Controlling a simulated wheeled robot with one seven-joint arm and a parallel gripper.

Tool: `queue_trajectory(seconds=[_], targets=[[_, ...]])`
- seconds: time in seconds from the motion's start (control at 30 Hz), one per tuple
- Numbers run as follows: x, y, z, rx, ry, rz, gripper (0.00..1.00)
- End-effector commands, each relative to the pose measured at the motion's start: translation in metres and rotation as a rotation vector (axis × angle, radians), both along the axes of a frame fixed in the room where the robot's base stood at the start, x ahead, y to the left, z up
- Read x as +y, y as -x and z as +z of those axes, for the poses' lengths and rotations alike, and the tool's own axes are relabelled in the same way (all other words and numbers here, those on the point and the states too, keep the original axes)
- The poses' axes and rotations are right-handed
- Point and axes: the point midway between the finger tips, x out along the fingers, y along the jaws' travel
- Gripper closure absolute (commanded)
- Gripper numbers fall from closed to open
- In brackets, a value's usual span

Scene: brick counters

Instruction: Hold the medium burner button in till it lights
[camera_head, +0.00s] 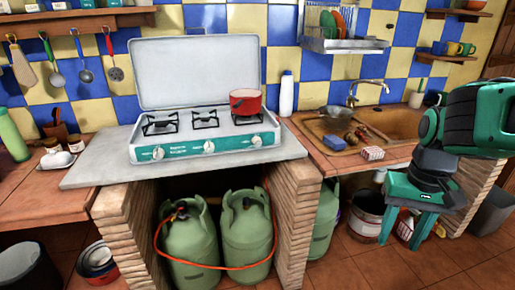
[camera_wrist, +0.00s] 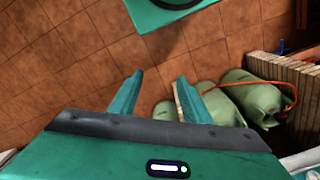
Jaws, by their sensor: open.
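A white gas stove (camera_head: 232,142) with a raised lid stands on the grey counter slab in the head view. Its teal front panel carries three white knobs: left (camera_head: 158,153), middle (camera_head: 209,147) and right (camera_head: 256,140). Which one is the medium burner's is too small to read. The left burner (camera_head: 160,124) and middle burner (camera_head: 205,119) are bare; a red pot (camera_head: 245,104) covers the right one. I see no flame. My gripper (camera_head: 403,242) is open and empty, pointing down, well right of and below the stove. Its two teal fingers also show in the wrist view (camera_wrist: 160,77).
Green gas cylinders (camera_head: 190,235) with an orange hose stand under the slab between brick pillars (camera_head: 297,215). A sink (camera_head: 392,121) and a counter with small items lie right of the stove. A bucket (camera_head: 367,212) stands near my gripper. The space before the stove panel is clear.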

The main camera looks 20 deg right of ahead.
Motion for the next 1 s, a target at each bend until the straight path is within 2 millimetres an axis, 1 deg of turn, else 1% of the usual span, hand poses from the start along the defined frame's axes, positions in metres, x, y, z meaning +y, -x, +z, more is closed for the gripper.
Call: queue_trajectory(seconds=[0.03,0.07,0.1,0.17,1.0], targets=[[0.0,0.0,0.0,0.0,0.0,0.0,0.7],[0.0,0.0,0.0,0.0,0.0,0.0,0.77],[0.0,0.0,0.0,0.0,0.0,0.0,0.87],[0.0,0.0,0.0,0.0,0.0,0.0,1.0],[0.0,0.0,0.0,0.0,0.0,0.0,1.0]])
